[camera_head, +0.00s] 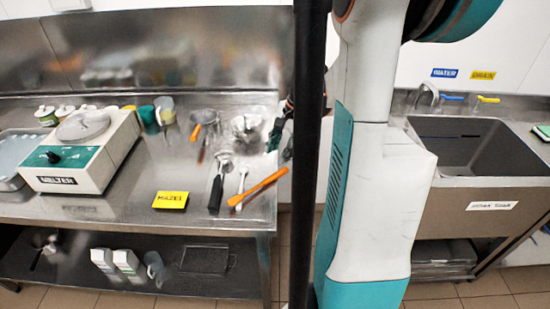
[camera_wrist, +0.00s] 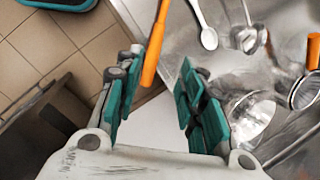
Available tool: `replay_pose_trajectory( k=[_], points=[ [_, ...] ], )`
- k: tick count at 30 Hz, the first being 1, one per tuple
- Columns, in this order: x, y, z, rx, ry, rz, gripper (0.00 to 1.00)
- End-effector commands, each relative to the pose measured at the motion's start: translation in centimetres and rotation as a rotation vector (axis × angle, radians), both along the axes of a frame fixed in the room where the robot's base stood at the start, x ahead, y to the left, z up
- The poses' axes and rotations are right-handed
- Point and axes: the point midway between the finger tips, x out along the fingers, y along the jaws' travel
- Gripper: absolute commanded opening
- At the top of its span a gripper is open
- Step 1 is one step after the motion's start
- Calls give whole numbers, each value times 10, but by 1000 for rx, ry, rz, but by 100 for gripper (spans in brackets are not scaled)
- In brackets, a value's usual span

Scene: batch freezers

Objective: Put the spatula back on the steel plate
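The orange spatula (camera_head: 257,187) lies aslant at the right front of the steel worktop (camera_head: 120,207), with one end reaching out past the right edge. In the wrist view its orange length (camera_wrist: 153,50) shows between and beyond the fingertips, its far end cut off by the frame. My gripper (camera_wrist: 160,65) is open with nothing between its teal pads. In the head view my gripper (camera_head: 281,136) is at the worktop's right edge, behind the spatula and partly hidden by the dark pole. I cannot tell which surface is the steel plate.
A spoon (camera_head: 242,179) and a black-handled tool (camera_head: 216,190) lie left of the spatula. A metal bowl (camera_head: 247,127) and strainer (camera_head: 204,117) stand behind. A sink (camera_head: 465,148) is at right.

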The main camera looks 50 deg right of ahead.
Motion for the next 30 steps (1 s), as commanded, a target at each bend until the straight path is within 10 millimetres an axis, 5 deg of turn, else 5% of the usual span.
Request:
replay_pose_trajectory(
  k=[8,30],
  points=[
    [-6,-5,28,0,0,-1,36],
    [-6,-6,29,0,0,0,36]
  ],
)
